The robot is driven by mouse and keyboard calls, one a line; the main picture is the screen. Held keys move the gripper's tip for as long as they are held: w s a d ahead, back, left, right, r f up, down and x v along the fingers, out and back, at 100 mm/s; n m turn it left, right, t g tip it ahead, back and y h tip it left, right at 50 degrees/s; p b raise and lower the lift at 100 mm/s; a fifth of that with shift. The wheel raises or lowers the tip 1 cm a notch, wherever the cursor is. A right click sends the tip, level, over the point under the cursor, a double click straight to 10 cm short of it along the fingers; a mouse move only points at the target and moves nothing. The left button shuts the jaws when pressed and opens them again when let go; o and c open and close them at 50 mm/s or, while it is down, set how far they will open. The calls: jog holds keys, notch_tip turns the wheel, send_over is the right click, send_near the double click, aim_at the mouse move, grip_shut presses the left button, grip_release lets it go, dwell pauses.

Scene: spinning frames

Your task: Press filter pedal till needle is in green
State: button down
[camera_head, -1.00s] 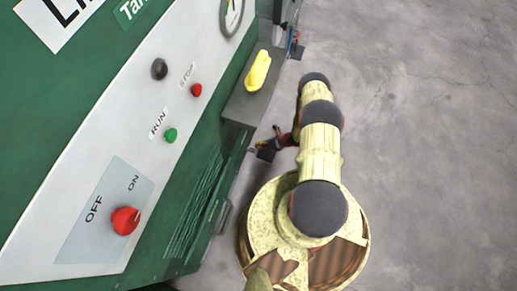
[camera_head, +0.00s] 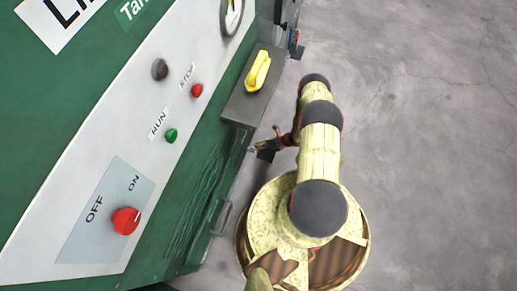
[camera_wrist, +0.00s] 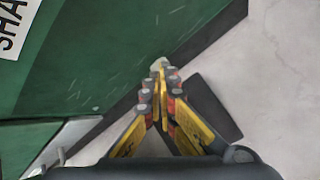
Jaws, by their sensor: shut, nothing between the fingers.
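My gripper (camera_wrist: 160,72) is shut and empty in the wrist view, its yellow and black fingers meeting beside the green machine's lower side. A dark flat plate (camera_wrist: 214,106), possibly the filter pedal, lies just right of the fingers; I cannot tell whether they touch it. In the head view my gripper (camera_head: 278,141) is small and low beside the machine, with a dark piece (camera_head: 265,155) close by that may be the pedal. The round gauge (camera_head: 232,16) is cut off by the top edge; its green zone cannot be made out.
The green machine (camera_head: 196,195) fills the left, with a white panel carrying a red OFF/ON knob (camera_head: 125,221), a green RUN button (camera_head: 171,136) and a red STOP button (camera_head: 197,90). A yellow handle (camera_head: 258,71) sits on a grey box. Bare concrete floor (camera_head: 430,150) lies right.

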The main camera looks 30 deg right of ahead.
jog(key=shift+r+p, duration=0.8)
jog(key=shift+r, duration=0.45)
notch_tip(320, 180, up, 5)
jog(key=p, duration=0.3)
dwell(0.6)
